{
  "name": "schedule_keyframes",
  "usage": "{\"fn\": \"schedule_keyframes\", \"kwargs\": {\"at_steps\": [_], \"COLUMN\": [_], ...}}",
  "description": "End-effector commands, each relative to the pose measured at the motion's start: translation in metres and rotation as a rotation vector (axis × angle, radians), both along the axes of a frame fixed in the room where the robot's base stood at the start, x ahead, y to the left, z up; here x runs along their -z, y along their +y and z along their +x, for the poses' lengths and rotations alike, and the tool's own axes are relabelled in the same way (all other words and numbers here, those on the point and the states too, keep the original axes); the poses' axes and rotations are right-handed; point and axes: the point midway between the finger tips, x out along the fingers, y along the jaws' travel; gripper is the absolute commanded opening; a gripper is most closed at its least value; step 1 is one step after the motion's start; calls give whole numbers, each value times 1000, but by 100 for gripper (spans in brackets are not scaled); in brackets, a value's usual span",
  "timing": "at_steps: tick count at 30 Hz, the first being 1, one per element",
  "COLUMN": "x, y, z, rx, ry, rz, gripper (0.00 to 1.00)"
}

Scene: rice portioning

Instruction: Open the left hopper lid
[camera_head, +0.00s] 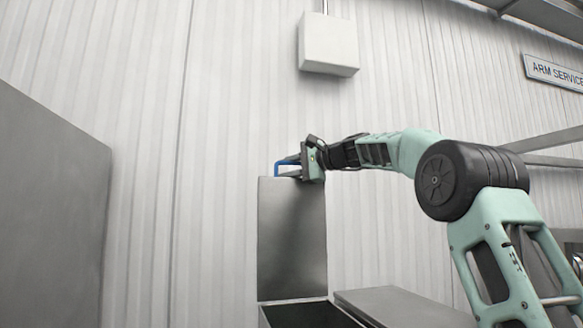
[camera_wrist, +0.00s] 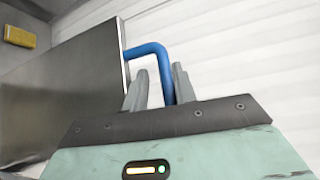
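The left hopper lid (camera_head: 292,238) is a grey metal panel standing upright on its edge, above a dark hopper opening (camera_head: 305,314). Its blue handle (camera_head: 283,163) is at the top edge. My gripper (camera_head: 292,169) is at that handle. In the wrist view, the lid (camera_wrist: 70,85) fills the left side and the blue handle (camera_wrist: 150,49) bends down between my two grey fingers (camera_wrist: 160,74). The fingers stand apart, with a pale gap between the left finger and the handle. The handle's lower end is hidden behind the gripper body.
A second flat grey lid (camera_head: 400,307) lies closed to the right of the opening. A large grey panel (camera_head: 45,210) stands at the left. A white box (camera_head: 328,44) hangs on the ribbed wall above. The wall between the panel and lid is bare.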

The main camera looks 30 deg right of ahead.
Motion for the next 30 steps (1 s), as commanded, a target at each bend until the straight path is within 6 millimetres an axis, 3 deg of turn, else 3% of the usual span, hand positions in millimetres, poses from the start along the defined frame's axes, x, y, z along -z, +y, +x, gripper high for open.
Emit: {"fn": "schedule_keyframes", "kwargs": {"at_steps": [1,5,21,30], "x": [10,10,-12,-22], "y": [-3,-9,-67,-84], "z": [1,-8,-114,-148], "rx": [0,3,7,3], "ry": [17,14,1,0], "rz": [-1,-2,-2,-1], "gripper": [32,32,32,32]}}
